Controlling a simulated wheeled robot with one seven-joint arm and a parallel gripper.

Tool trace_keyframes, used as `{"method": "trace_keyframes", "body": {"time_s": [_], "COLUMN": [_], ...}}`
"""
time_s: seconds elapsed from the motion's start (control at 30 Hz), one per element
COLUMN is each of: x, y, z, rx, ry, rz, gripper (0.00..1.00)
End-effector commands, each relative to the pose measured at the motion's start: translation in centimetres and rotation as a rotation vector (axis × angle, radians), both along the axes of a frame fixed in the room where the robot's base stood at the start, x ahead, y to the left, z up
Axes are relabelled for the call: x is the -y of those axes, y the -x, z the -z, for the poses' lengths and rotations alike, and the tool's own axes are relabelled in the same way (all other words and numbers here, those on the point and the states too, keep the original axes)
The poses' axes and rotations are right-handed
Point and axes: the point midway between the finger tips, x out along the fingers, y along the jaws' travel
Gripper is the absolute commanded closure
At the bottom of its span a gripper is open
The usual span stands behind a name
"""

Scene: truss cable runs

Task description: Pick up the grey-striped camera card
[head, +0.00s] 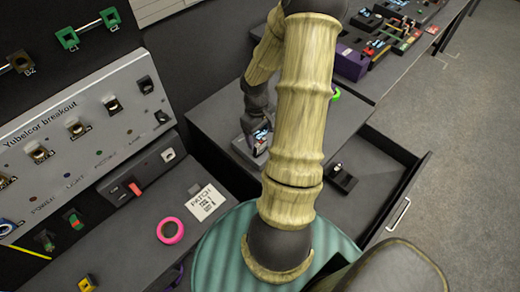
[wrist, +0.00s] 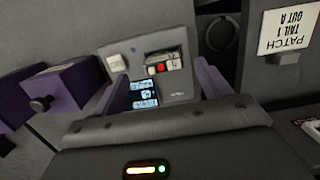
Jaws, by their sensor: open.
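My gripper (wrist: 157,84) is open, with its two purple fingers on either side of a grey device (wrist: 118,62). The device has a white button, a small blue-lit screen (wrist: 143,95) and a recess holding a small piece with red, white and grey parts (wrist: 163,66). I cannot tell for sure whether that piece is the grey-striped camera card. Nothing is seen held between the fingers. In the head view my gripper (head: 259,138) is low over the same device (head: 243,147), and my arm hides part of the area.
A purple box with a black knob (wrist: 70,85) stands left of the fingers in the wrist view. An open drawer (head: 375,165) holds a small black item (head: 341,178). A pink ring (head: 170,231) and a white PATCH label (head: 205,202) lie on the left bench.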

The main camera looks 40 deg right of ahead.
Motion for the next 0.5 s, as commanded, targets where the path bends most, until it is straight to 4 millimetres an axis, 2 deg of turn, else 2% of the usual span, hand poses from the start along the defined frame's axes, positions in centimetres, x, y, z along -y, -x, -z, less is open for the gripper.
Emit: {"method": "trace_keyframes", "body": {"time_s": [0.1,0.5], "x": [-0.02,-0.07], "y": [0.16,0.17], "z": [1.16,1.59], "rx": [-0.001,-0.001], "ry": [-0.001,-0.001], "rz": [0.000,-0.001], "gripper": [0.24,0.24]}}
